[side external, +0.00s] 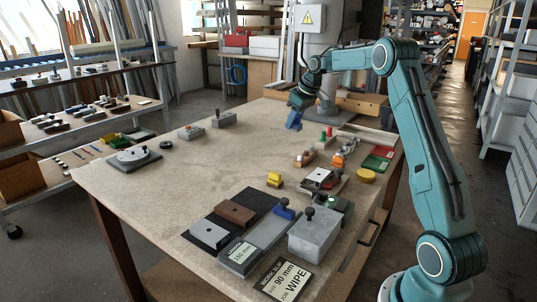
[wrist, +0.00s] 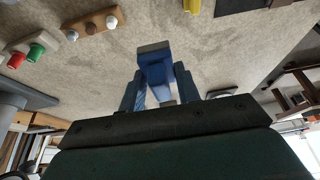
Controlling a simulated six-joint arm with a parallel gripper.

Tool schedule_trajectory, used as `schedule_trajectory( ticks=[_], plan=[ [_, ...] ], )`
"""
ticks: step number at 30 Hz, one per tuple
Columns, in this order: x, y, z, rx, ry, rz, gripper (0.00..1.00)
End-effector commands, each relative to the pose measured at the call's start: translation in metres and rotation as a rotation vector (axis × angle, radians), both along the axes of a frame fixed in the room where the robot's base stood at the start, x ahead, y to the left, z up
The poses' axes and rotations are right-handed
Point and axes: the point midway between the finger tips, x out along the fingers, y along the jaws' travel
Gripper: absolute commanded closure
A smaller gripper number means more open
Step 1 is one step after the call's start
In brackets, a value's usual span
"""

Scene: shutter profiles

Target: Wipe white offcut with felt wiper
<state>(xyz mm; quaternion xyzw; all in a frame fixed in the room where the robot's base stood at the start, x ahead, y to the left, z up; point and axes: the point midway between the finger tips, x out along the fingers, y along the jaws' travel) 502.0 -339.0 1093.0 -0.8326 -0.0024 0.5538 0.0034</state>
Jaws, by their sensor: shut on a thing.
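My gripper (side external: 297,104) is raised above the back of the workbench. It is shut on a blue block with a greyish face, which looks like the felt wiper (side external: 294,121). In the wrist view the wiper (wrist: 155,70) sits between the two fingers (wrist: 160,92) and sticks out past them, clear of the bench top. The white offcut (side external: 209,234), a pale block with a dark spot on top, lies on a dark mat (side external: 258,201) at the front of the bench, far from my gripper. A brown offcut (side external: 235,212) lies beside it.
A grey profile (side external: 262,243) and a grey block with a black knob (side external: 314,234) stand right of the mat. Pegs in a wooden holder (side external: 304,158) stand near my gripper. The bench's middle left (side external: 170,180) is clear.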

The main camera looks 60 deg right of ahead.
Motion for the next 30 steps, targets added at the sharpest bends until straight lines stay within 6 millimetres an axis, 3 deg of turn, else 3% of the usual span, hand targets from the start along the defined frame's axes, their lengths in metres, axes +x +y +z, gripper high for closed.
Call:
schedule_trajectory(
  ticks=[18,30],
  plan=[
    [-0.081,0.019,-0.054,-0.001,0.001,-0.001,0.86],
    [-0.103,0.026,-0.067,-0.009,0.004,-0.001,0.86]
  ],
)
